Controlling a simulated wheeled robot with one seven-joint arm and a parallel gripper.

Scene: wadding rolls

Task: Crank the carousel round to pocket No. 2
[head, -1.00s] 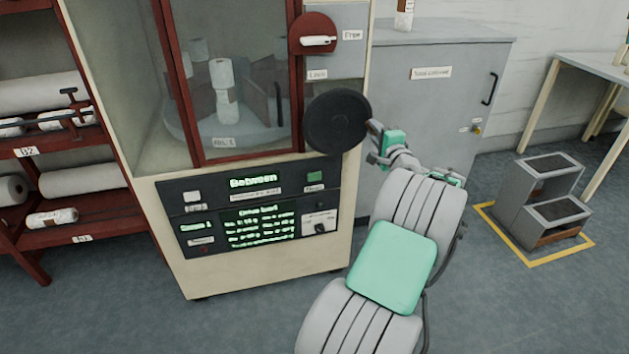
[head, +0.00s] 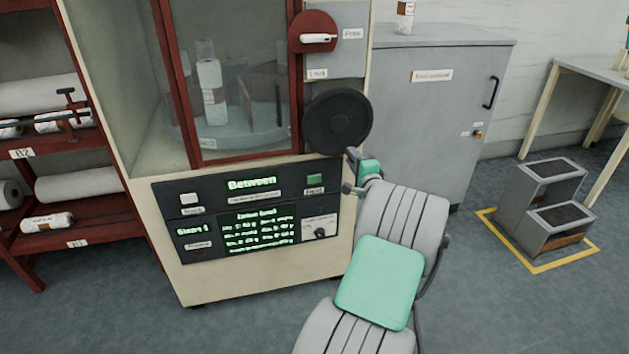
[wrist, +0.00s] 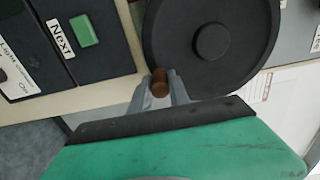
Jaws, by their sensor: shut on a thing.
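The carousel (head: 240,128) stands behind the glass door of the cream cabinet (head: 150,130), with white rolls (head: 210,85) on it. A small label shows at its lower left rim; I cannot read its number. The black crank wheel (head: 337,118) is on the cabinet's right front, and it also shows in the wrist view (wrist: 210,40). In the wrist view my gripper (wrist: 160,88) is shut on the brown crank knob (wrist: 159,76) at the wheel's lower left edge. In the head view the fingers are small beneath the wheel. The display (head: 252,182) reads "Between".
A green button (head: 314,179) labelled "Next" in the wrist view sits below the wheel. A red disc with a white handle (head: 318,38) is above it. A grey cabinet (head: 440,120) and steps (head: 548,210) stand right; a red rack (head: 60,235) stands left.

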